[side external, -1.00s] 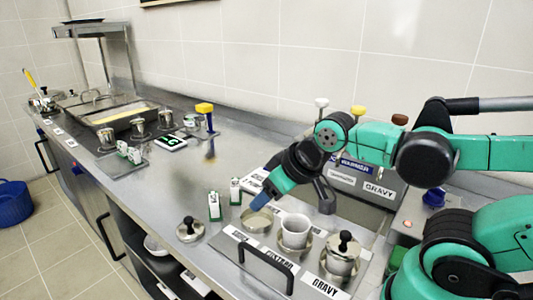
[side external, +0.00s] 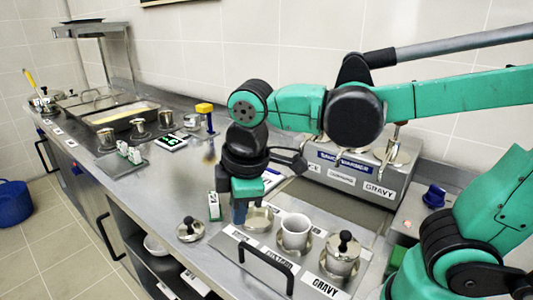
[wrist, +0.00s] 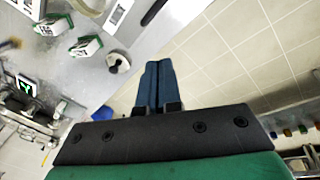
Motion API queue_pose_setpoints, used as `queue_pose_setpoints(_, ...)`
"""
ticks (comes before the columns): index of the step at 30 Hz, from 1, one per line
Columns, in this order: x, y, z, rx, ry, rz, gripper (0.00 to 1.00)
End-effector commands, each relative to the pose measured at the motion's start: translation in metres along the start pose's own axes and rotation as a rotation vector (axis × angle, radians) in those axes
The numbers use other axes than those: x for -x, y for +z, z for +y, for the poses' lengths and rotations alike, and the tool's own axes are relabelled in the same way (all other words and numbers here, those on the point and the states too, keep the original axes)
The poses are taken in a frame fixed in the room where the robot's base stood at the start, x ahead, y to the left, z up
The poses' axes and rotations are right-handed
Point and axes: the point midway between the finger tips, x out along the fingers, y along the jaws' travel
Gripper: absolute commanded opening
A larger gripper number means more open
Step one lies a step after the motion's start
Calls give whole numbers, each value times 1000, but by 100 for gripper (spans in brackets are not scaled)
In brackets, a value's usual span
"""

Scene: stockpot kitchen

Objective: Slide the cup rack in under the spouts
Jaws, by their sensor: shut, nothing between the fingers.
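The cup rack (side external: 232,250) is a flat metal tray at the front right of the counter, with a black bar handle (side external: 268,262) along its front. It holds a white cup (side external: 295,230) in the middle and a lidded pot (side external: 342,258) at its GRAVY label; the left well (side external: 258,218) looks empty. The sauce warmer with the spouts (side external: 365,178) stands behind the rack, partly hidden by my arm. My gripper (side external: 239,218) points down by the rack's left end, its blue fingers shut and empty. Its shut fingers also show in the wrist view (wrist: 158,85).
A green-and-white carton (side external: 214,206) and a loose lid with a black knob (side external: 190,229) stand left of my gripper. The counter's front edge is close.

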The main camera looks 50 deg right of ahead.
Motion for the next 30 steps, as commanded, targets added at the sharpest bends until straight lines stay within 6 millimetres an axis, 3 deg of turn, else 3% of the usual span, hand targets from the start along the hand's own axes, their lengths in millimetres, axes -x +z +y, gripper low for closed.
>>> queue_pose_setpoints(3,6,-24,-19,352,-70,-129,0)
queue_pose_setpoints(9,11,-38,-36,647,-141,-243,0)
queue_pose_setpoints(14,2,-36,-38,672,-149,-253,0)
queue_pose_setpoints(30,-83,-11,-42,666,-148,-251,0)
